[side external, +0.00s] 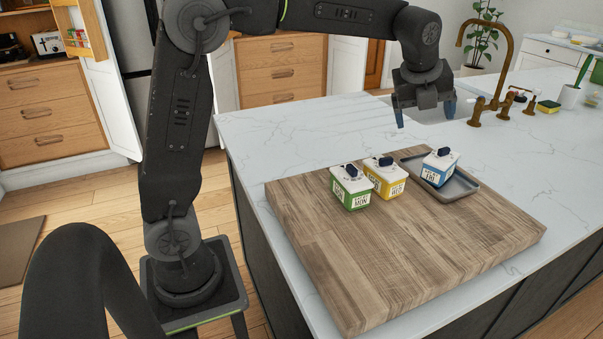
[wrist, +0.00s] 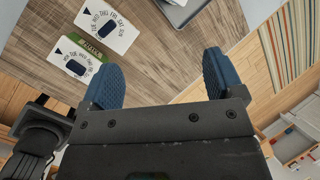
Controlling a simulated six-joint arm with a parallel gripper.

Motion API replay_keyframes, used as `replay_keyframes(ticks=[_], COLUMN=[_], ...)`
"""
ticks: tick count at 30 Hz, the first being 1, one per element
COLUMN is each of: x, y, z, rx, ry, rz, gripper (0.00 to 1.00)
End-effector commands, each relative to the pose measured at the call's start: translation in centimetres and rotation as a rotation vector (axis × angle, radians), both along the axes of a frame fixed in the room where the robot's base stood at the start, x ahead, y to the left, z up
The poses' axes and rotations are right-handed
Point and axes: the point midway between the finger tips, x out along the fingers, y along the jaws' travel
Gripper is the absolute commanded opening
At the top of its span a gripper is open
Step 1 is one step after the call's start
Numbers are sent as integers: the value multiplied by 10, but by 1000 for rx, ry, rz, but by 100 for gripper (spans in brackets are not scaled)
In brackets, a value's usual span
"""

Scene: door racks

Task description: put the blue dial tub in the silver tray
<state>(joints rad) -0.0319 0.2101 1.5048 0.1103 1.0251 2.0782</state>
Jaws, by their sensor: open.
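The blue dial tub (side external: 440,168), with a white lid and dark knob, stands upright in the silver tray (side external: 463,188) at the back right of the wooden board. My gripper (side external: 426,110) is open and empty, raised above the counter behind the tray and apart from the tub. In the wrist view my gripper's blue fingertips (wrist: 162,78) are spread with nothing between them.
A green dial tub (side external: 350,188) and a yellow dial tub (side external: 385,177) stand side by side on the board (side external: 400,250), left of the tray. The front of the board is clear. A brass faucet (side external: 497,70) and a sink lie behind, to the right.

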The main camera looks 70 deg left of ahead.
Motion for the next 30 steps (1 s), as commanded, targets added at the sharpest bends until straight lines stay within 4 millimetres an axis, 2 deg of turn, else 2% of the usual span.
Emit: replay_keyframes(ticks=[1,8,12,18,21,24,30], x=[-23,-116,-173,-241,-262,-274,-279], y=[-3,-15,-21,-28,-30,-32,-32], z=[8,14,3,-26,-40,-50,-54], rx=[-59,-365,-555,-804,-889,-943,-970], ry=[-24,-106,-141,-165,-168,-168,-166], rz=[117,715,1078,1548,1713,1817,1877], gripper=[87,87,87,87,87,87,87])
